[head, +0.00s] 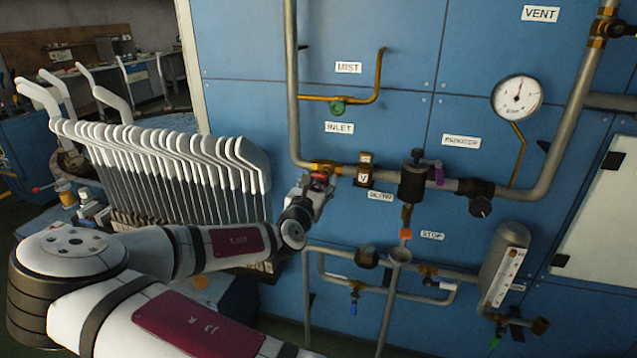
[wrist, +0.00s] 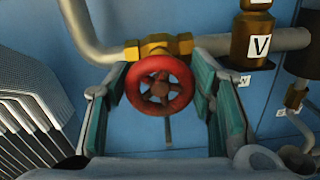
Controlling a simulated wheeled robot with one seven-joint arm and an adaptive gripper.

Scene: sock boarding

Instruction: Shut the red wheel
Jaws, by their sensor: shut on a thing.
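The red wheel (wrist: 160,86) is a small round handwheel with spokes. It sits on a brass valve body (wrist: 158,47) on the grey pipe in the wrist view. In the head view the red wheel (head: 320,178) is small and partly covered by my gripper (head: 316,192), near the INLET label. My gripper (wrist: 163,108) has one teal-lined finger on each side of the wheel, closed on its rim. The wheel's turning position cannot be read from these frames.
A rack of white sock boards (head: 180,165) stands close left of my arm. Right of the wheel are a brass fitting marked V (head: 365,170), a dark regulator (head: 413,182) and a pressure gauge (head: 517,97). Pipes with small valves run below. A blue panel (head: 250,60) lies behind.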

